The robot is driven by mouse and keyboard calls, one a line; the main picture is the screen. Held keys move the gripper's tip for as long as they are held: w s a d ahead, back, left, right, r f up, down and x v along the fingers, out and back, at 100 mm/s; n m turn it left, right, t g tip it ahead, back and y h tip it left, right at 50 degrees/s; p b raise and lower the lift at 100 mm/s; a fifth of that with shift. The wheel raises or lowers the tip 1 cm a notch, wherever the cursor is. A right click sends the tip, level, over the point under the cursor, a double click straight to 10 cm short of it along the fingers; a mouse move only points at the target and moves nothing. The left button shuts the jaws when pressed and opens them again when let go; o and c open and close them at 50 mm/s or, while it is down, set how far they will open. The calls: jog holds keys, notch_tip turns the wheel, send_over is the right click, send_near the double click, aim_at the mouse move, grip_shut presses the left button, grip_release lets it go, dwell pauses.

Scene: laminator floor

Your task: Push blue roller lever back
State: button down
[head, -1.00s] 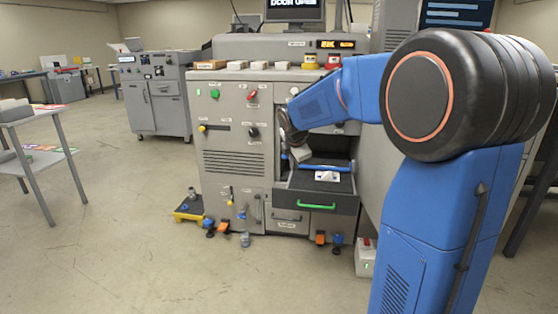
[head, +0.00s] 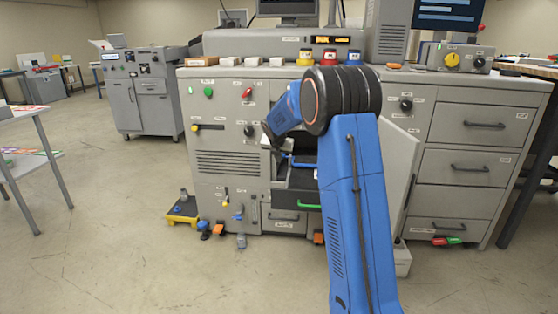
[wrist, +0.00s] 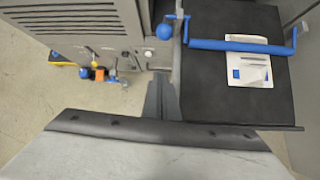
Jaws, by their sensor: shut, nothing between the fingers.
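The blue roller lever shows in the wrist view as a round blue knob (wrist: 164,31) at the left end of a blue bar (wrist: 235,45). The bar crosses over the dark open tray (wrist: 215,98) of the machine. In the head view the bar (head: 302,164) is partly hidden by my arm. My gripper (wrist: 161,82) is shut and empty, just below and apart from the knob in the wrist view. In the head view it is at the front of the machine's opening, mostly hidden by my wrist.
A white sheet with a blue mark (wrist: 249,68) lies on the tray under the bar. The grey machine front (head: 232,165) stands left of the opening, an open grey door (head: 399,175) right of it. A yellow step (head: 183,212) and pedals stand at the floor.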

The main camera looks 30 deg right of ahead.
dwell(0.3)
jog(key=w+d+f, duration=0.4)
jog(key=w, duration=0.3)
jog(key=shift+d+f, duration=0.35)
jog(key=shift+a+r, duration=0.1)
jog(key=shift+r, duration=0.05)
dwell(0.5)
